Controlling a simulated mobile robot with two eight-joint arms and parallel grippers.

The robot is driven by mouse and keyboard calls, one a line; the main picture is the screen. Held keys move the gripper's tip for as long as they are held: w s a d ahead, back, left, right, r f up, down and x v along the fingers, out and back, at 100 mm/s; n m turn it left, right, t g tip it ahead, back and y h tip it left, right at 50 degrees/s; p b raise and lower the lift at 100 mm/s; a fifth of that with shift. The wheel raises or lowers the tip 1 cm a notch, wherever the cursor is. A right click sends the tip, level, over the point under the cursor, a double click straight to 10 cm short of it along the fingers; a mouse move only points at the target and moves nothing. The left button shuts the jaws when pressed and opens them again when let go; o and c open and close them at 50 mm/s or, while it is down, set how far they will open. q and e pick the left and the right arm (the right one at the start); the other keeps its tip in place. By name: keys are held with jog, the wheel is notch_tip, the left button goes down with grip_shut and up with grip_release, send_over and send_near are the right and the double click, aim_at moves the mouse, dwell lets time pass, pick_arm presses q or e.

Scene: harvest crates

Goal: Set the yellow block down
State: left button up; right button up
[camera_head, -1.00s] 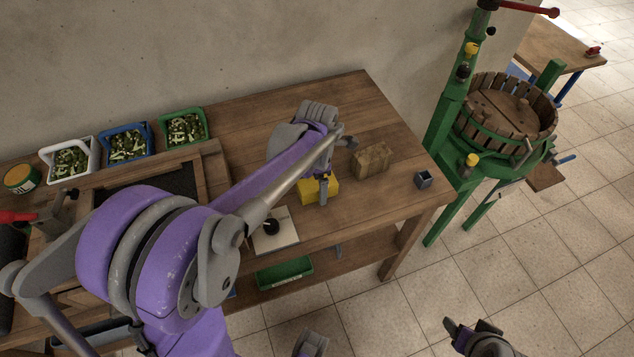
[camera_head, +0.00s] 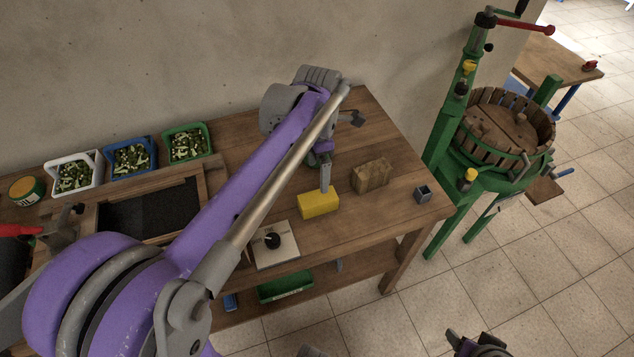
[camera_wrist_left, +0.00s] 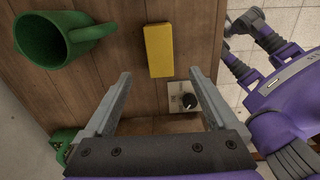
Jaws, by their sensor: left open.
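The yellow block (camera_head: 318,203) lies on the wooden table (camera_head: 340,240) near its front edge. My left gripper (camera_head: 325,182) is above it, open and empty. In the left wrist view the yellow block (camera_wrist_left: 159,50) lies beyond the spread fingertips (camera_wrist_left: 160,71), apart from both fingers. My right gripper (camera_head: 462,340) shows only in part at the bottom of the head view, away from the table; its jaws are unclear.
A wooden block (camera_head: 370,176) and a small dark cup (camera_head: 423,193) stand to the right. A white plate with a black knob (camera_head: 277,250) lies front left. A green mug (camera_wrist_left: 50,45) shows in the wrist view. Crates (camera_head: 187,143) stand at the back left.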

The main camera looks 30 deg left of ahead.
pick_arm(q)
jog(key=s+d+f+m+t, duration=0.2)
jog(key=s+m, duration=0.6)
jog(key=m, duration=0.6)
jog(key=s+d+f+m+t, duration=0.3)
jog(key=s+d+f+m, duration=0.2)
jog(key=m, duration=0.8)
jog(key=s+f, duration=0.1)
jog(key=s, duration=0.2)
jog(key=shift+s+f+m, duration=0.35)
jog(key=shift+f+m, duration=0.05)
